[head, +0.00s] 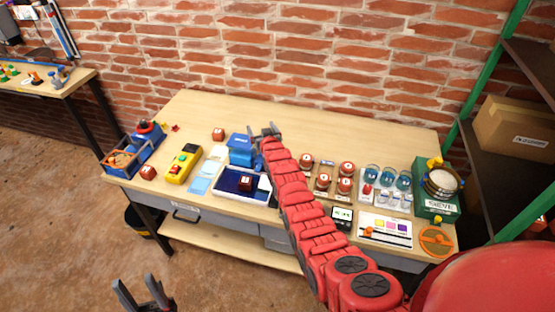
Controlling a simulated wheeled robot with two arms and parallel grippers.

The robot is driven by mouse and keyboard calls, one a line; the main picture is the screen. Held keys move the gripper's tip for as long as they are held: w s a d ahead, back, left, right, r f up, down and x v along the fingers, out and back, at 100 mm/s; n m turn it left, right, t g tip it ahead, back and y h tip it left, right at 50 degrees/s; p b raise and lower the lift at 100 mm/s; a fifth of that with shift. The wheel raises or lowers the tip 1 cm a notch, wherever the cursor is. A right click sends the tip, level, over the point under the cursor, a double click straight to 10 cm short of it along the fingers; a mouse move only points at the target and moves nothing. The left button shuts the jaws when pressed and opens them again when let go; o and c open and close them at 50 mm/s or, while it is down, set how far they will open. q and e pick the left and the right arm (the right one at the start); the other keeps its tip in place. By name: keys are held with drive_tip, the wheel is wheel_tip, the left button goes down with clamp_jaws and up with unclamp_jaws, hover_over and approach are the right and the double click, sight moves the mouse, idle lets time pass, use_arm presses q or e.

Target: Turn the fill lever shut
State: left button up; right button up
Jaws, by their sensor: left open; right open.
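I cannot tell for sure which part is the fill lever. A white panel (386,222) with coloured squares and a small orange handle (368,231) lies at the table's front right. An orange round handle (435,241) sits at the right front corner. My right gripper (263,131) is open above the table's middle, just right of and behind a blue box (241,151); contact cannot be told. My red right arm hides part of the table. My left gripper (141,288) is open and empty, low in front of the table, over the floor.
A blue-rimmed tray (222,194) holds a dark red block. Several jars (347,168) and blue-topped glasses (388,177) stand right of my arm. A green sieve box (437,207) is at the right end. The table's back left is mostly clear. A shelf (512,150) stands at the right.

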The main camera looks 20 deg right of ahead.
drive_tip(key=s+r+t, duration=0.3)
drive_tip(key=s+t, duration=0.2)
drive_tip(key=s, duration=0.6)
drive_tip(key=s+a+r+t+b, duration=0.1)
drive_tip(key=s+r+t, duration=0.3)
drive_tip(key=s, duration=0.8)
drive_tip(key=shift+s+a+r+t+h, duration=0.2)
drive_tip(key=shift+t+h, duration=0.2)
drive_tip(key=shift+t, duration=0.4)
